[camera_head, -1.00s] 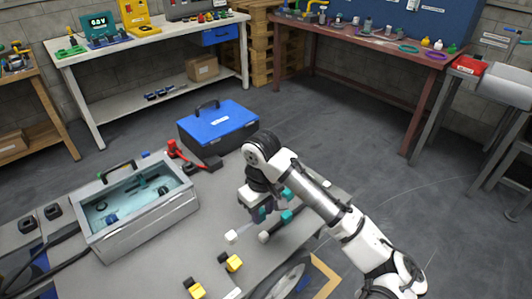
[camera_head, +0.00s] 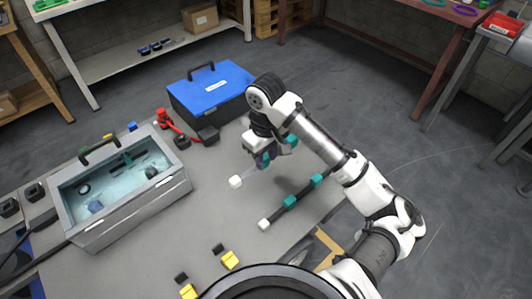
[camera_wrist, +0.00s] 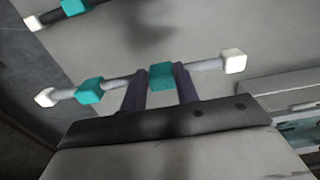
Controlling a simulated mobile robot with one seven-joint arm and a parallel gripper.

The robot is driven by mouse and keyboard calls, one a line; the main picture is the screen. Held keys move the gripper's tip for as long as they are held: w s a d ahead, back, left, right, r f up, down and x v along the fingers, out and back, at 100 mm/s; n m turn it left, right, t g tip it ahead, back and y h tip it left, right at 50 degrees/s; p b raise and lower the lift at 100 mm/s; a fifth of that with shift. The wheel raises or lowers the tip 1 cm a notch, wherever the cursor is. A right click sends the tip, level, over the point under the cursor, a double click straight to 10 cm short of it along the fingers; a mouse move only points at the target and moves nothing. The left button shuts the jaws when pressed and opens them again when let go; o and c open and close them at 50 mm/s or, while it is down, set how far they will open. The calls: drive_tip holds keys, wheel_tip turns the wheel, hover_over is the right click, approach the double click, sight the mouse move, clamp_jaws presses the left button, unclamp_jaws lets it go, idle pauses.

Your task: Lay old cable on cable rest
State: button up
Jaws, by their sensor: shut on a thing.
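I take this pale cable (camera_wrist: 207,64) as the old one. In the head view one white end (camera_head: 235,182) shows left of my gripper; the rest is partly hidden by the gripper. It appears held just over the grey bench. A black cable (camera_head: 298,197) with teal blocks and a white end lies nearer on the bench. Two yellow-and-black blocks (camera_head: 230,260) (camera_head: 189,292) stand at the near edge; I cannot tell whether they are the cable rest.
A grey open chassis (camera_head: 120,190) with a pale blue inside stands at the left of the bench (camera_head: 190,225). A blue-lidded toolbox (camera_head: 214,88) stands behind my gripper. A red tool (camera_head: 163,117) and dark blocks lie between them. The bench middle is clear.

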drive_tip(key=shift+f+b, duration=2.55)
drive_tip(key=shift+f, duration=0.65)
drive_tip(key=shift+r+p, duration=0.1)
drive_tip(key=shift+p, duration=0.35)
drive_tip(key=shift+f, duration=0.3)
drive_tip(key=shift+f+b, duration=0.65)
drive_tip(key=shift+f, duration=0.1)
drive_tip(key=o, duration=1.9)
drive_tip(key=shift+o, duration=0.2)
drive_tip(key=shift+r+p, duration=0.1)
drive_tip(key=shift+p, duration=0.2)
wheel_tip(320, 180, up, 7)
drive_tip(key=p, duration=0.7)
